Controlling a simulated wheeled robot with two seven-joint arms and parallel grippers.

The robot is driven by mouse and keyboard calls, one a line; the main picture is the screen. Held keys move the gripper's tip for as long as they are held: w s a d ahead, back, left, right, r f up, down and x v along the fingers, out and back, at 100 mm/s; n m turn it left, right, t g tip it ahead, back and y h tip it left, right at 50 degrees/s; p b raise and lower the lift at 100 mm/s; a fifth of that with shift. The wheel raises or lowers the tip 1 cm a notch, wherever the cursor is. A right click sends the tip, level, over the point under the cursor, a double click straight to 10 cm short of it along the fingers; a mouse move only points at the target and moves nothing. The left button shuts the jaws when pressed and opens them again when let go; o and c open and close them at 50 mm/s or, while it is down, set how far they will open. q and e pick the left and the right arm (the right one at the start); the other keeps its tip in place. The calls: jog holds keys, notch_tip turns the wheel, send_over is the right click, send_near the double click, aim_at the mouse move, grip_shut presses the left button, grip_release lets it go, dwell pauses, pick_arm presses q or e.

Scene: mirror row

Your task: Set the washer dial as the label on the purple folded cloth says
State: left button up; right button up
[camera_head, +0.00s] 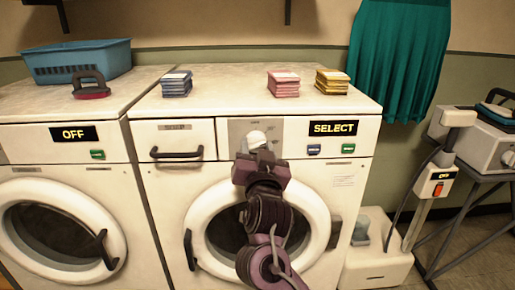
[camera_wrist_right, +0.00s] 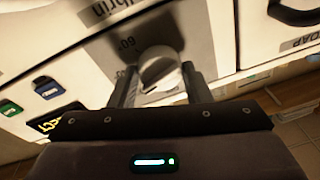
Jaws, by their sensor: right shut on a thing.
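The washer's white dial (camera_head: 256,139) sits on a grey panel at the top front of the right-hand washer (camera_head: 172,190). My right gripper (camera_head: 260,155) is shut on the dial, with a finger on each side of it. The dial also shows between the fingers in the right wrist view (camera_wrist_right: 160,70). Folded cloth stacks lie on this washer: a blue one (camera_head: 177,84), a pink one (camera_head: 284,83) and a yellow one (camera_head: 332,81). No stack looks clearly purple. Their label writing is too small to read. My left gripper is not in view.
A display (camera_head: 333,128) beside the dial reads SELECT, with blue and green buttons below. The left washer (camera_head: 60,165) reads OFF; a blue basket (camera_head: 76,62) and an iron-shaped thing (camera_head: 90,85) stand on it. A teal cloth (camera_head: 398,60) hangs at the right.

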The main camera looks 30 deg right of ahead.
jog(key=m, duration=0.3)
jog(key=shift+m+g+h, duration=0.3)
jog(key=shift+m+h, duration=0.1)
jog(key=shift+m, duration=0.8)
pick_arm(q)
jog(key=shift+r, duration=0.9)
pick_arm(e)
jog(key=shift+m, duration=0.3)
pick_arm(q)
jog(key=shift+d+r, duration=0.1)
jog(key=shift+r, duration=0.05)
pick_arm(e)
jog(key=o, duration=1)
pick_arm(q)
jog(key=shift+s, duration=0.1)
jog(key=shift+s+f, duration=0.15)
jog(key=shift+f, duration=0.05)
pick_arm(e)
jog(key=shift+a+f, duration=0.1)
